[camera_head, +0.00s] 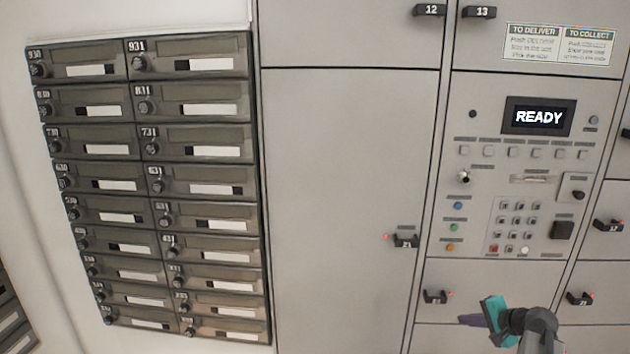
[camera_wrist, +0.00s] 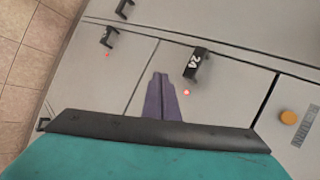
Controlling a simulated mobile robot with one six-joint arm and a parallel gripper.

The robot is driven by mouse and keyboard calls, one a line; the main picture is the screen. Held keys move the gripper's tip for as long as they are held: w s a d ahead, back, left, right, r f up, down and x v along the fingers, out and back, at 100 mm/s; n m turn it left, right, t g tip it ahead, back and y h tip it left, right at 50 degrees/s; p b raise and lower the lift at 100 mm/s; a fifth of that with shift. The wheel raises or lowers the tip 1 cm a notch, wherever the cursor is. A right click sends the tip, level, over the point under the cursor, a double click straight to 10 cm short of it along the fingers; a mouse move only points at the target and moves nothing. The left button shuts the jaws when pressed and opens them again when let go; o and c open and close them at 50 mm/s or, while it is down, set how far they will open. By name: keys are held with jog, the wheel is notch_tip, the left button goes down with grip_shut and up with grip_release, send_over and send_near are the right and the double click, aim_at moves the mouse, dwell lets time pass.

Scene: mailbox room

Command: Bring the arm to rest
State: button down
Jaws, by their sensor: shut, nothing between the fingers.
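My gripper (camera_head: 468,320) is low at the right in the head view, with a teal body and purple fingers pointing left, in front of the lower locker doors. In the wrist view the purple fingers of my gripper (camera_wrist: 161,97) lie together, shut with nothing between them. They appear in front of a grey locker door seam. A black handle marked 24 (camera_wrist: 197,66) with a lit red light is to the right of the fingertips. I cannot tell the exact gap between fingers and doors.
A locker wall with a control panel (camera_head: 604,150) showing READY stands at the right. A bank of dark mailboxes (camera_head: 258,180) is on the left. Black handles such as number 12 (camera_head: 429,10) stick out from the doors. Tiled floor (camera_wrist: 30,68) shows in the wrist view.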

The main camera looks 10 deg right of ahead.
jog(key=s+a+f+n+g+y, duration=0.1)
jog(key=s+a+f+n+g, duration=0.3)
jog(key=a+f, duration=0.85)
jog(key=s+a+f+n+g, duration=0.2)
jog(key=s+a+f+g, duration=0.35)
jog(key=a+f, duration=0.7)
jog(key=s+a+f+n+g+h, duration=0.1)
jog(key=s+a+f, duration=0.3)
jog(key=s, duration=0.5)
jog(key=s+a+f+n+g+h, duration=0.1)
jog(key=s+a+f+n+g, duration=0.2)
jog(key=s, duration=0.7)
jog(key=s+a+f+n+g+h, duration=0.2)
jog(key=s+a+f+n, duration=0.2)
jog(key=s, duration=0.5)
jog(key=shift+s+a+f, duration=0.15)
jog(key=shift+a+f, duration=0.45)
jog(key=shift+f, duration=0.35)
